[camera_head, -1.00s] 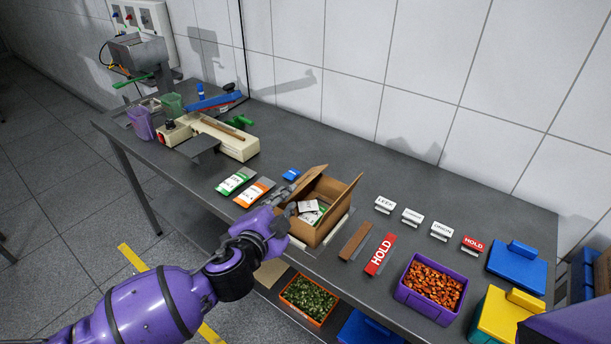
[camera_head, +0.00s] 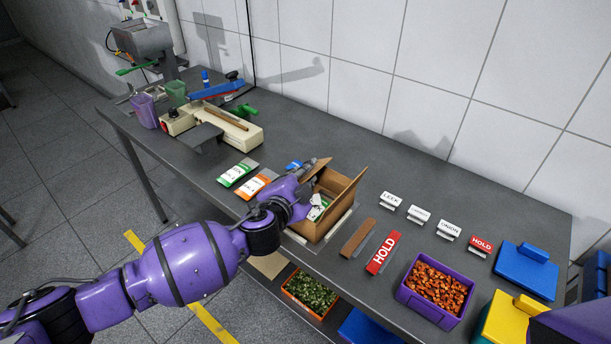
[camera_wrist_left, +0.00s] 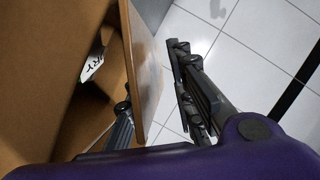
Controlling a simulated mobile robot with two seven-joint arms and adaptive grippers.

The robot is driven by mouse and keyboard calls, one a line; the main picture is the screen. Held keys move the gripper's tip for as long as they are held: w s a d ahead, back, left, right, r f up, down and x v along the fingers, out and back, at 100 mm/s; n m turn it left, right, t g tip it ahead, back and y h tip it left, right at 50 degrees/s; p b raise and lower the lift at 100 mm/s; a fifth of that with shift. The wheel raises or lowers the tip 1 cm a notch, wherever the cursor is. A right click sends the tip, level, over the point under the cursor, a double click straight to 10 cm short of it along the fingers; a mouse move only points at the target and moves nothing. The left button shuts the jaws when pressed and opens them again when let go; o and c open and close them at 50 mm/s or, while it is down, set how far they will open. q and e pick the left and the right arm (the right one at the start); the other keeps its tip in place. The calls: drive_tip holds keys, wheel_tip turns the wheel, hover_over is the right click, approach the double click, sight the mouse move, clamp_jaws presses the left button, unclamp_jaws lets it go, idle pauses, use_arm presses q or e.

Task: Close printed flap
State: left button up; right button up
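An open cardboard box (camera_head: 313,230) stands on the grey table with its flaps up and white-and-green packets (camera_head: 317,209) inside. Its right flap (camera_head: 347,192) leans outward. My left gripper (camera_head: 318,168) is over the box's back left side, and the purple wrist hides part of the box. In the left wrist view, the left gripper (camera_wrist_left: 160,92) has its fingers apart, one on each side of a cardboard flap (camera_wrist_left: 143,60); I cannot tell whether they touch it. I see no print on the flaps. My right gripper is out of view.
Green and orange pouches (camera_head: 255,187) lie left of the box. A brown bar (camera_head: 358,238), a red HOLD sign (camera_head: 383,253) and small label stands (camera_head: 419,215) are to its right. A purple bin (camera_head: 408,306) of orange pieces stands at the front right.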

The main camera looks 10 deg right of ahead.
use_arm(q)
drive_tip(key=shift+c, duration=0.4)
clamp_jaws()
drive_tip(key=shift+f, duration=0.1)
drive_tip(key=shift+s+d+f+m, duration=0.1)
drive_tip(key=shift+d+f+m, duration=0.1)
drive_tip(key=shift+m, duration=0.4)
drive_tip(key=shift+o, duration=0.4)
unclamp_jaws()
